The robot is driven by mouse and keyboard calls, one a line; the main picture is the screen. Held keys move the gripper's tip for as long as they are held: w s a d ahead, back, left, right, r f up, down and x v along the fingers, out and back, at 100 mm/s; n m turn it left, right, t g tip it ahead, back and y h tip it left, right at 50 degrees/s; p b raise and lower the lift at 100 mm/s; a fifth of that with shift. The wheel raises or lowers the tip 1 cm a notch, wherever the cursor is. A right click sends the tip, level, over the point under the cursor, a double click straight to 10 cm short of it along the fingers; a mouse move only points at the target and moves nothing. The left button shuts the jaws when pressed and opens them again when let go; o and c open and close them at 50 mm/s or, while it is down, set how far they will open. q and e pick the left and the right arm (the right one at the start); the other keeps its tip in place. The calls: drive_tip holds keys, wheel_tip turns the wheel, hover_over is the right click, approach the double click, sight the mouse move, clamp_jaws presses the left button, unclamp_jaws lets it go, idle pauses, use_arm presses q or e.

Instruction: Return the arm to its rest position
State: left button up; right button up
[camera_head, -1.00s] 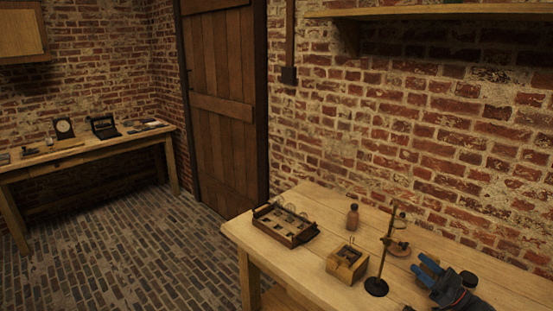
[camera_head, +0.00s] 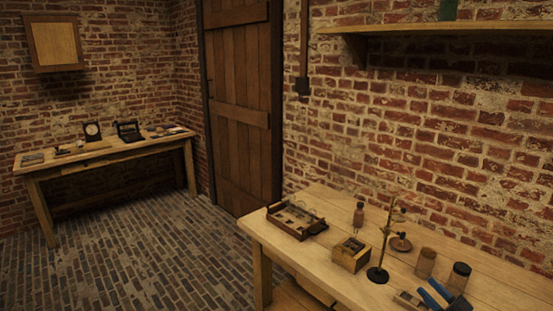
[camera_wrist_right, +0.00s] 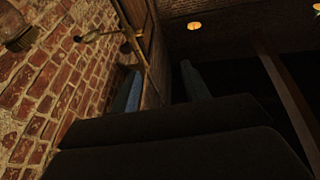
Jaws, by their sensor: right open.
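My right gripper (camera_head: 436,297) shows at the bottom right of the head view, by the front of the near table (camera_head: 323,283). Its blue fingers stand apart with nothing seen between them. Two jars, a brown one (camera_head: 426,263) and a dark-lidded one (camera_head: 458,277), stand on the table just behind the gripper. The rest of my right arm is cut off by the frame. My left gripper is in neither view.
On the near table are a wooden tray (camera_head: 316,221), a small wooden box (camera_head: 351,255), a brown bottle (camera_head: 358,214) and a metal stand (camera_head: 378,274). A brick wall and shelf (camera_head: 440,27) rise behind. A second table (camera_head: 99,158) stands far left, with open floor before it.

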drive_tip(key=s+a+f+m+g+h, duration=0.6)
drive_tip(key=s+a+f+h, duration=0.65)
drive_tip(key=a+f, duration=0.2)
drive_tip(key=s+a+f+n+g+y, duration=0.1)
drive_tip(key=s+a+g, duration=0.35)
drive_tip(key=s, duration=0.65)
drive_tip(key=s+a+f+n+g, duration=0.1)
drive_tip(key=s+a+g, duration=0.4)
drive_tip(key=s, duration=0.6)
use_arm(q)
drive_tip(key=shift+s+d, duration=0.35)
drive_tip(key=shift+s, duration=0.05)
use_arm(e)
drive_tip(key=s+a+f+g, duration=0.1)
drive_tip(key=s+a+f, duration=0.1)
drive_tip(key=f, duration=1.7)
drive_tip(key=s+a+f, duration=0.2)
drive_tip(key=f, duration=1.7)
drive_tip(key=shift+s+g, duration=0.2)
drive_tip(key=shift+g, duration=0.15)
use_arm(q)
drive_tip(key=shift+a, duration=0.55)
use_arm(e)
drive_tip(key=shift+a+f+y, duration=0.1)
drive_tip(key=shift+y, duration=0.15)
